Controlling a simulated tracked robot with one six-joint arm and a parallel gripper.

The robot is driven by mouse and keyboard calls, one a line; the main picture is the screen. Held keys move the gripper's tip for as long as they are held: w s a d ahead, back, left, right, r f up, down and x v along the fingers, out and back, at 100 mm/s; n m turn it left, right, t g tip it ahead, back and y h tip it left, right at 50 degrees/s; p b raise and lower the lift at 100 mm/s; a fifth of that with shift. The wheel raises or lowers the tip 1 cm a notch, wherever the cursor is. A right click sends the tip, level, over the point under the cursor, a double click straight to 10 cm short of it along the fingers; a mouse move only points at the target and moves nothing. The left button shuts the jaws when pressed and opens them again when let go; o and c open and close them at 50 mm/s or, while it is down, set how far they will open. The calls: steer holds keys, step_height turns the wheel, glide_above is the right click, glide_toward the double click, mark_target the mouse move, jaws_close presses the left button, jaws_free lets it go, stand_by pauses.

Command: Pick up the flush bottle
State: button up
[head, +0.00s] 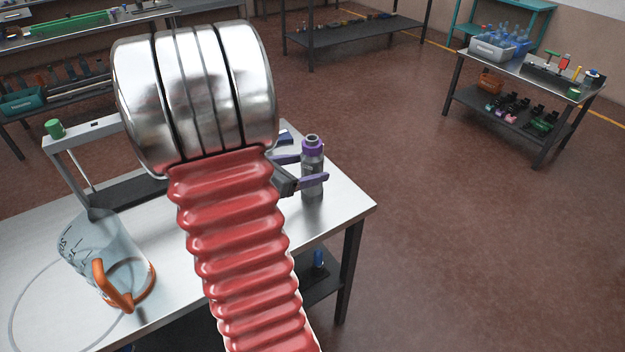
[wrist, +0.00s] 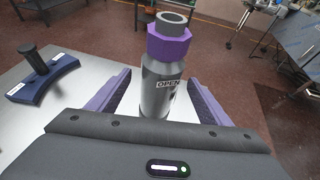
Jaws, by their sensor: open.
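The flush bottle (head: 312,172) is a grey bottle with a purple collar and a grey top. It stands upright on the metal table near its right corner. It also shows in the wrist view (wrist: 160,85), with a label reading OPEN. My gripper (head: 307,170) is open, its purple fingers on either side of the bottle. In the wrist view my gripper (wrist: 160,98) has a finger left and a finger right of the bottle, with a visible gap on each side.
A clear measuring jug (head: 105,262) with an orange handle is on the table at the left. A blue piece with a black knob (wrist: 42,75) lies left of the bottle. My red and silver arm hides the table's middle. The table's right edge (head: 362,222) is close to the bottle.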

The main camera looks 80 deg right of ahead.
steer(key=shift+x, duration=1.45)
steer(key=shift+c, duration=0.2)
steer(key=shift+r, duration=0.1)
jaws_close()
